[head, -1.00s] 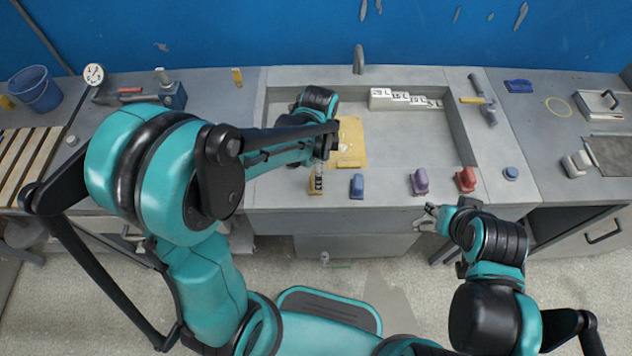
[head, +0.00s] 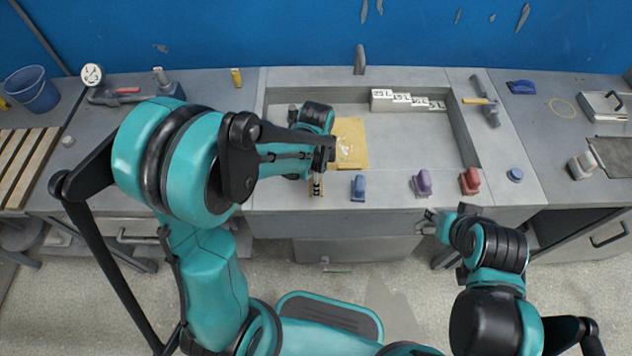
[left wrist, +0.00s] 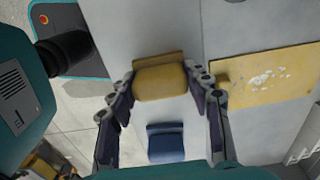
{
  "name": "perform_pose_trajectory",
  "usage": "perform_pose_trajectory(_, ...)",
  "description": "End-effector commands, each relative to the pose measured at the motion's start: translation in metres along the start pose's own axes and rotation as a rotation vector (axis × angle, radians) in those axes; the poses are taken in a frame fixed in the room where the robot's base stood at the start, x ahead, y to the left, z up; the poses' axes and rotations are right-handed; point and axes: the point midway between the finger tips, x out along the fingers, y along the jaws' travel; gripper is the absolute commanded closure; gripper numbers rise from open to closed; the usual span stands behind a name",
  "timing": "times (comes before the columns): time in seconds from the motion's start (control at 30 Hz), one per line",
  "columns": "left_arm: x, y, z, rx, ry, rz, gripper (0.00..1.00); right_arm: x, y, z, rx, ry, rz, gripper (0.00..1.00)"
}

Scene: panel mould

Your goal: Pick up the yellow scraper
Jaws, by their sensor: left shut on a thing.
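The yellow scraper (left wrist: 160,80) shows in the left wrist view between the two fingers of my left gripper (left wrist: 160,88). The gripper is shut on it, one finger at each side. In the head view my left gripper (head: 317,182) is at the front edge of the sink bench, left of the blue scraper, and mostly hides the yellow scraper. Whether the scraper touches the bench is unclear. My right gripper (head: 432,222) is empty in front of the bench, below the purple scraper; its finger opening is too small to judge.
A blue scraper (head: 358,188), a purple scraper (head: 422,184) and a red scraper (head: 470,181) stand along the front ledge. A yellow panel (head: 352,140) with white crumbs lies in the basin, just behind my left gripper. A hammer (head: 489,105) lies right of the basin.

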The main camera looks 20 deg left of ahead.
Motion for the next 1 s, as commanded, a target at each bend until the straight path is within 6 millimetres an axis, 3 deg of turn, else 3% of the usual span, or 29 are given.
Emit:
perform_pose_trajectory(0.27, -0.005, 0.0, 0.0, 0.0, 0.0, 0.0, 0.86, -0.002, 0.0, -0.001, 0.0, 0.0, 0.0, 0.6)
perform_pose_trajectory(0.53, -0.046, 0.0, 0.0, 0.0, 0.0, 0.0, 0.86, -0.018, 0.0, -0.013, 0.0, 0.0, 0.0, 0.6)
perform_pose_trajectory(0.8, -0.08, 0.014, -0.061, 0.006, 0.0, 0.0, 0.86, -0.032, 0.0, -0.023, 0.0, 0.0, 0.0, 0.6)
perform_pose_trajectory(1.0, -0.101, 0.022, -0.096, 0.004, 0.0, 0.0, 0.86, -0.039, 0.0, -0.028, 0.0, 0.0, 0.0, 0.6)
